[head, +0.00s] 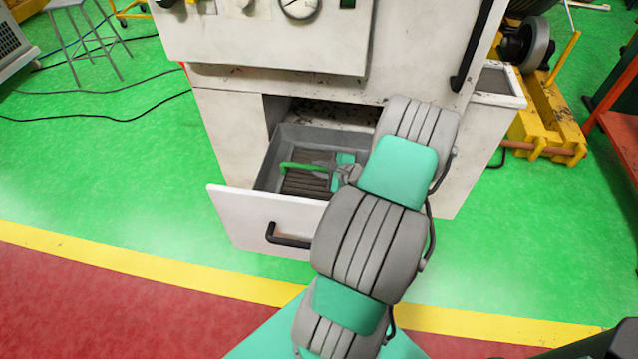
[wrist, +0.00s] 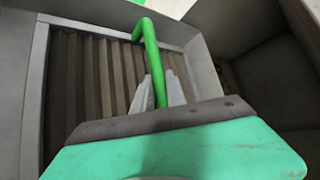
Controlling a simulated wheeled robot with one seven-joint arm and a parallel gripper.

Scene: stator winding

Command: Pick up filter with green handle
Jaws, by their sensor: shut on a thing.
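The filter's green handle (head: 297,166) shows inside the open drawer in the head view, as a thin bent bar. It also shows in the wrist view (wrist: 151,58), running down between my gripper's fingers. A brown ribbed panel (head: 303,184), which looks like the filter body, lies beneath the handle; it fills much of the wrist view (wrist: 92,75). My gripper (wrist: 166,94) is shut on the green handle. My arm comes in from the lower right and covers the drawer's right part. I cannot tell whether the filter is clear of the drawer floor.
The drawer (head: 245,216) is pulled out of a white cabinet (head: 228,130) and has a black front handle (head: 288,238). Its grey walls stand close around my gripper. The cabinet overhangs the drawer's back.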

